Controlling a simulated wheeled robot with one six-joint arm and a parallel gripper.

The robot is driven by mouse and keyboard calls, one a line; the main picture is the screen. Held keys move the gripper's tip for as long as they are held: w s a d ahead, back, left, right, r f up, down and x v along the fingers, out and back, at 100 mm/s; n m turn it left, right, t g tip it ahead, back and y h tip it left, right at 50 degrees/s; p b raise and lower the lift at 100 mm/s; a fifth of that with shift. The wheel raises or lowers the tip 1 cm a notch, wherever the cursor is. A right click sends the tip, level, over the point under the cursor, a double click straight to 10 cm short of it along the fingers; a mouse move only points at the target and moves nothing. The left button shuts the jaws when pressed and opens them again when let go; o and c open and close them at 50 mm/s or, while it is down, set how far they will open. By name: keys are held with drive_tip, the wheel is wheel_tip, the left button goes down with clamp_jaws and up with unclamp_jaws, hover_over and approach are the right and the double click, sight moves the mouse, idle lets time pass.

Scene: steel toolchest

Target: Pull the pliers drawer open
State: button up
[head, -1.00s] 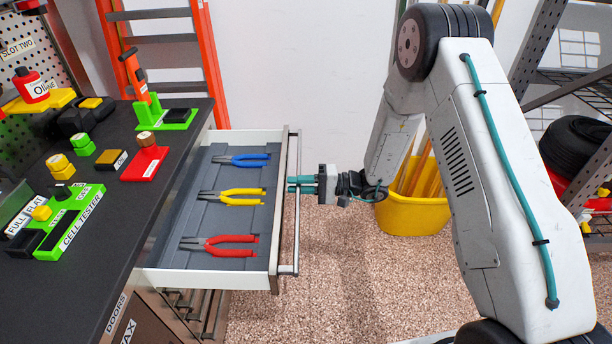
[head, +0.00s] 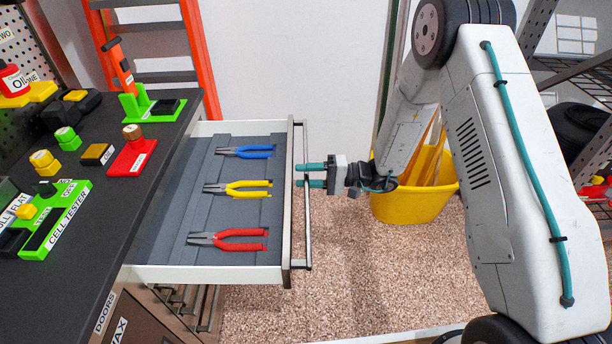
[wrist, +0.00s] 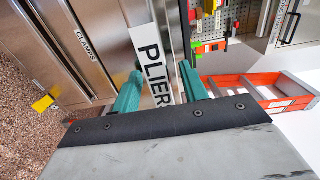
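The pliers drawer (head: 210,272) is pulled well out of the dark-topped chest. Blue pliers (head: 246,152), yellow pliers (head: 238,189) and red pliers (head: 228,239) lie in its grey tray. A bar handle (head: 308,235) runs along its front. In the wrist view the open fingers (wrist: 160,82) frame the white PLIERS label (wrist: 152,60). I cannot tell whether a finger touches the bar.
The worktop (head: 75,265) holds a green cell tester (head: 60,220) and other small items. A yellow bucket (head: 415,203) stands on the floor behind my gripper. An orange ladder (head: 200,60) leans at the back wall.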

drive_tip(key=d, duration=0.7)
drive_tip(key=shift+s+d, duration=0.3)
drive_tip(key=shift+d, duration=0.1)
